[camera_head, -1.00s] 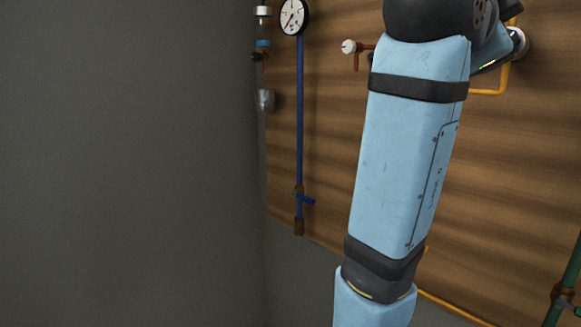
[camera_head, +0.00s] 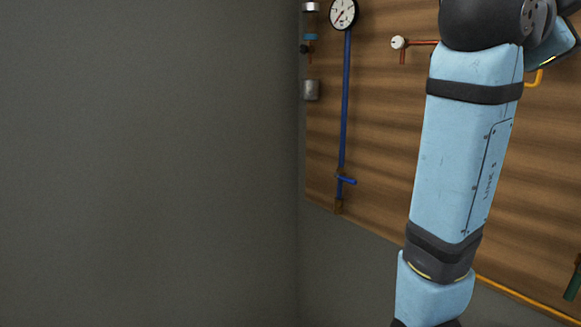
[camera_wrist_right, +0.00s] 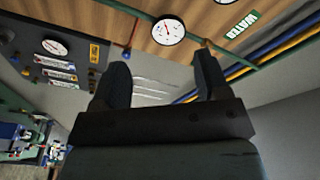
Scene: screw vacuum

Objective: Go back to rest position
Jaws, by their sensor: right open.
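My right arm rises across the right side of the head view, its blue link upright in front of the wooden panel (camera_head: 385,160); its gripper is out of that view. In the right wrist view my right gripper (camera_wrist_right: 163,82) is open, its two dark fingers wide apart. Nothing is between the fingers; a wooden panel and pale wall show beyond them. My left gripper is in neither view.
A gauge (camera_head: 343,12) tops a blue pipe (camera_head: 346,100) on the panel. A plain grey wall (camera_head: 150,160) fills the left. The wrist view shows another gauge (camera_wrist_right: 168,31), a dark panel (camera_wrist_right: 50,60) and green machinery (camera_wrist_right: 25,130).

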